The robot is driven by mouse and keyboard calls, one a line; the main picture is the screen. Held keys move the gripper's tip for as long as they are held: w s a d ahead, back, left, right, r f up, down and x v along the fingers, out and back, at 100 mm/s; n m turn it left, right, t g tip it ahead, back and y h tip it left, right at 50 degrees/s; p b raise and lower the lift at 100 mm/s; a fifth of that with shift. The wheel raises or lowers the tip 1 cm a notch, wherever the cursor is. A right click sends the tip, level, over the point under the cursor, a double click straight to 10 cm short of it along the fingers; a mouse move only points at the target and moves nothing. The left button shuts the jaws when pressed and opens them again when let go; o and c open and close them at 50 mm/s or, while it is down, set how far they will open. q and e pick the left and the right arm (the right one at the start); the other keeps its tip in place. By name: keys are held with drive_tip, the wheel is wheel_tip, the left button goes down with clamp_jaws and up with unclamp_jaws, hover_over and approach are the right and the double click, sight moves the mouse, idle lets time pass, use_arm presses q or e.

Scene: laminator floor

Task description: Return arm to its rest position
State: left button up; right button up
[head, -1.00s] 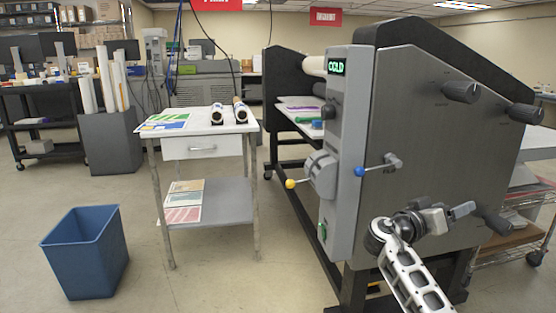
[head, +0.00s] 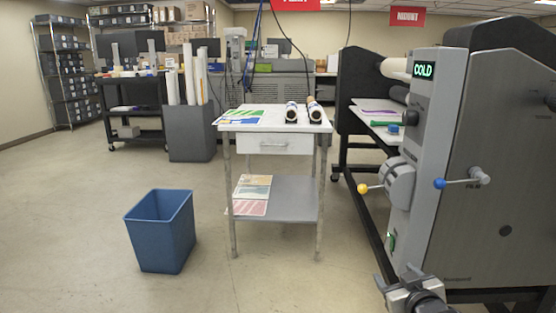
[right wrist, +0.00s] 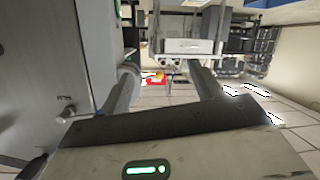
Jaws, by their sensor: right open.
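My right gripper (head: 396,277) is at the bottom right of the head view, in front of the laminator's lower left edge. It is open and empty. In the right wrist view its two fingers (right wrist: 163,72) stand apart with nothing between them. The laminator (head: 505,165) fills the right side of the head view, with a lit green COLD display (head: 424,70). A lever with a blue knob (head: 439,183) and one with a yellow knob (head: 363,189) stick out from it. Most of my right arm is out of the head view. My left gripper is not in view.
A white-topped cart (head: 272,122) with prints and two rolls stands left of the laminator. A blue bin (head: 160,232) stands on the floor in front of it to the left. A grey box of rolls (head: 190,133) is behind. The floor at the front left is clear.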

drive_tip(key=s+a+f+g+y, duration=0.1)
drive_tip(key=s+a+f, duration=0.2)
drive_tip(key=s, duration=0.6)
drive_tip(key=s+a+f+g+y, duration=0.1)
drive_tip(key=s+a+f, duration=0.2)
drive_tip(key=s+a, duration=0.3)
drive_tip(key=s+a+f+g+y, duration=0.1)
drive_tip(key=s+a+f, duration=0.3)
drive_tip(key=s, duration=1)
drive_tip(key=shift+s+a+m+g, duration=0.2)
drive_tip(key=shift+m+g, duration=0.2)
drive_tip(key=shift+g, duration=0.1)
drive_tip(key=shift+f, duration=0.15)
